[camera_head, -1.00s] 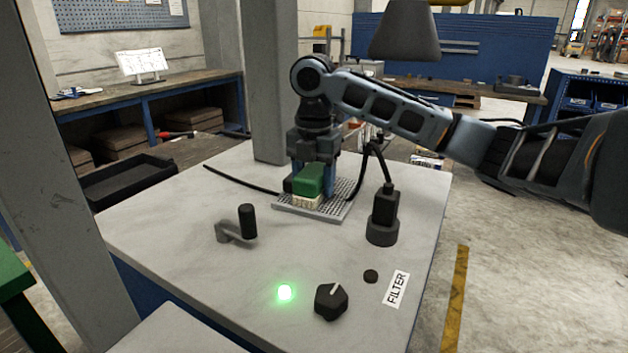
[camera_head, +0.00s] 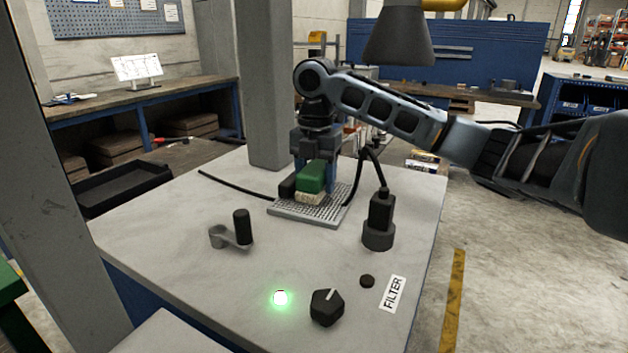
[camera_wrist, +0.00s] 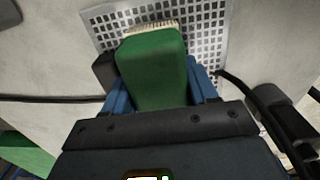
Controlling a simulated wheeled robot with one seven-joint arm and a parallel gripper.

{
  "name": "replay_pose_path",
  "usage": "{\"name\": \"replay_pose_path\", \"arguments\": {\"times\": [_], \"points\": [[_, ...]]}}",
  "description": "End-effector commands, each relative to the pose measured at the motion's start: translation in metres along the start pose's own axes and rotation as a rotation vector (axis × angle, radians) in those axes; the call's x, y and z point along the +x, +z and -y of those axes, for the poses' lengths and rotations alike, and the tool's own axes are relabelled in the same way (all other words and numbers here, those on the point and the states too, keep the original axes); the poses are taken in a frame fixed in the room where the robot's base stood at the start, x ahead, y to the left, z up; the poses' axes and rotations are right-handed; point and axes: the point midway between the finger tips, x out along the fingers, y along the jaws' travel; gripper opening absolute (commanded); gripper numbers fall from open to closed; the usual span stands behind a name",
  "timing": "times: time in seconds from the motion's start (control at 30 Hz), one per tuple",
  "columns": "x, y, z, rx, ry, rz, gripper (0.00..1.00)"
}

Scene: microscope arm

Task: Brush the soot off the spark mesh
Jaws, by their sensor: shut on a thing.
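The spark mesh (camera_head: 292,215) is a grey perforated plate lying on the light worktop. It also shows in the wrist view (camera_wrist: 207,28). A brush with a green back (camera_head: 311,176) and pale bristles stands on the mesh, bristles down. The green back fills the middle of the wrist view (camera_wrist: 155,68). My gripper (camera_head: 316,172) has blue fingers and is shut on the brush from above. The brush and gripper hide the far middle part of the mesh. I cannot make out clear soot on the visible holes.
A black plug with a cable (camera_head: 380,215) stands right of the mesh. A crank handle (camera_head: 232,232), a glowing green lamp (camera_head: 281,298), a black knob (camera_head: 327,306) and a FILTER label (camera_head: 393,293) are nearer. A lamp-like hood (camera_head: 399,38) hangs above. The worktop's left side is clear.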

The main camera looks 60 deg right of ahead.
Motion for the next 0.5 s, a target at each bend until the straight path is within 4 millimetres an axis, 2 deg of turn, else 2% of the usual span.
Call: {"name": "replay_pose_path", "arguments": {"times": [0.2,0.5], "points": [[0.001,0.013,0.0,0.0,0.0,0.0,0.33],[0.001,0.015,0.0,-0.002,0.0,0.0,0.33]]}}
